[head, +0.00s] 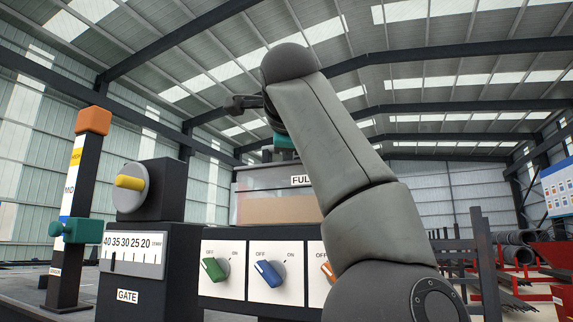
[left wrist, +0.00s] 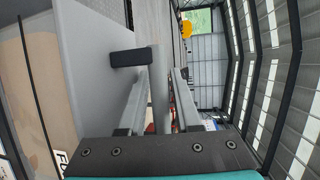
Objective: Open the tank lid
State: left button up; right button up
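The tank (head: 250,208) stands behind the control panel in the head view, with a beige front and a partly hidden label starting "FUL". Its dark upper part is level, and my arm covers much of it. In the left wrist view a grey lid surface (left wrist: 90,75) runs along the left, with a handle bar (left wrist: 160,85) on a black standoff (left wrist: 129,57). My left gripper (left wrist: 162,75) is open, its two fingers on either side of the bar. Contact cannot be told. In the head view only a teal part of it shows at the tank top. My right gripper is not in view.
The panel has a green knob (head: 214,269), a blue knob (head: 268,273) and a partly hidden orange knob. A gate post with a yellow knob (head: 130,182) and an orange-capped pillar (head: 93,121) stand left. Red racks with pipes (head: 520,255) are at right.

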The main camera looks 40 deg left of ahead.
pick_arm(q)
jog(key=shift+s, duration=0.1)
jog(key=shift+c, duration=0.5)
grip_shut()
dwell(0.9)
